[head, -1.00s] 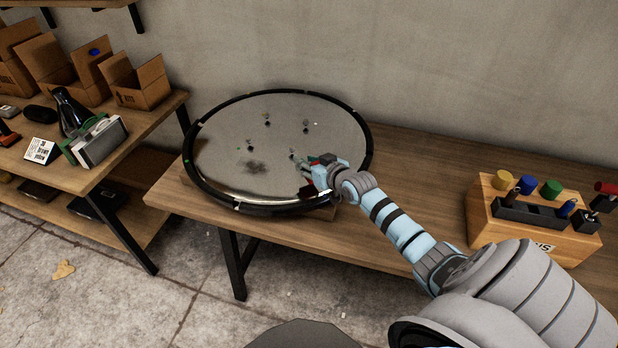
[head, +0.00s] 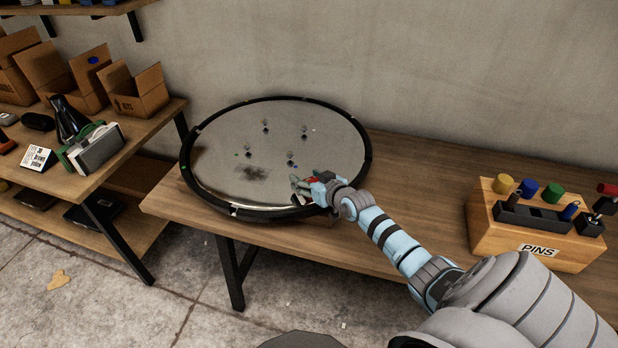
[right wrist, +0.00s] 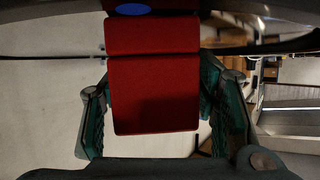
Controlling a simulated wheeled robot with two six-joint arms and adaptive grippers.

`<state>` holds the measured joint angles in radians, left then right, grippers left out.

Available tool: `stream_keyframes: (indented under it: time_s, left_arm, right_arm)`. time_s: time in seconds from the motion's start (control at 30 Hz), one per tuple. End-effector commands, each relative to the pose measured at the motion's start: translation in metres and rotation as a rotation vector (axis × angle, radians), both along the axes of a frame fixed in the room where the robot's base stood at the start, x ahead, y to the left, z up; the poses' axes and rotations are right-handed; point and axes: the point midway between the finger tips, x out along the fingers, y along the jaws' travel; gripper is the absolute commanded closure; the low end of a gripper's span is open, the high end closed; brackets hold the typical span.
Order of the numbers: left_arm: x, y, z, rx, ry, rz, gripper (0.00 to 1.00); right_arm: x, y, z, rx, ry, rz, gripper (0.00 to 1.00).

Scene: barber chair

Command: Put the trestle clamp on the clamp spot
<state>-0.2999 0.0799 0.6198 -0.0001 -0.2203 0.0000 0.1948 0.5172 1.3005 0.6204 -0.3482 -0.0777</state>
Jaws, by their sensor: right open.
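A red block (right wrist: 153,92) sits between the green finger pads of my right gripper (right wrist: 158,115) in the right wrist view; I cannot tell for sure whether it is the trestle clamp. In the head view my right gripper (head: 298,188) is open over the front right part of the round grey disc (head: 215,165) with a black rim. Red (head: 312,180) shows at the gripper there. A small blue mark (head: 294,166) lies on the disc beside a small dark peg (head: 290,155). Which mark is the clamp spot is unclear. My left gripper is out of view.
Several small pegs stand on the disc, with a dark smudge (head: 253,173) near its front. The disc lies on a wooden table (head: 410,165). A wooden pin box (head: 530,240) stands at the right. A shelf (head: 75,190) with cartons is at the left.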

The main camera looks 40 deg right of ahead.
Motion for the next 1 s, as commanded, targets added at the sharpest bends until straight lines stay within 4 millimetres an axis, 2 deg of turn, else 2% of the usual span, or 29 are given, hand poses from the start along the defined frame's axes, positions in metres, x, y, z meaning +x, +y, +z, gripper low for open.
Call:
stream_keyframes:
  time_s: [0.17, 0.27, 0.5, 0.63, 0.8, 1.0]
  left_arm:
    - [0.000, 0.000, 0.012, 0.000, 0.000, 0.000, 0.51]
    - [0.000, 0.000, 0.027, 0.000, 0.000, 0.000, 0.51]
    - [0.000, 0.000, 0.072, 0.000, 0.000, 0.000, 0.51]
    - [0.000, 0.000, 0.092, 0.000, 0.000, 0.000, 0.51]
    - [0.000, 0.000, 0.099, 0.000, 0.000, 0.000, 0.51]
    - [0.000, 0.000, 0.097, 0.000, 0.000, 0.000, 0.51]
  right_arm:
    - [-0.009, 0.000, 0.008, -0.003, 0.002, -0.001, 0.46]
    - [-0.026, 0.002, 0.018, -0.003, 0.003, 0.002, 0.46]
    - [-0.078, 0.007, 0.042, -0.002, 0.004, 0.001, 0.46]
    - [-0.099, 0.009, 0.050, -0.002, 0.003, -0.001, 0.46]
    - [-0.111, 0.010, 0.051, -0.001, 0.000, 0.001, 0.46]
    - [-0.111, 0.010, 0.048, 0.000, 0.000, 0.001, 0.46]
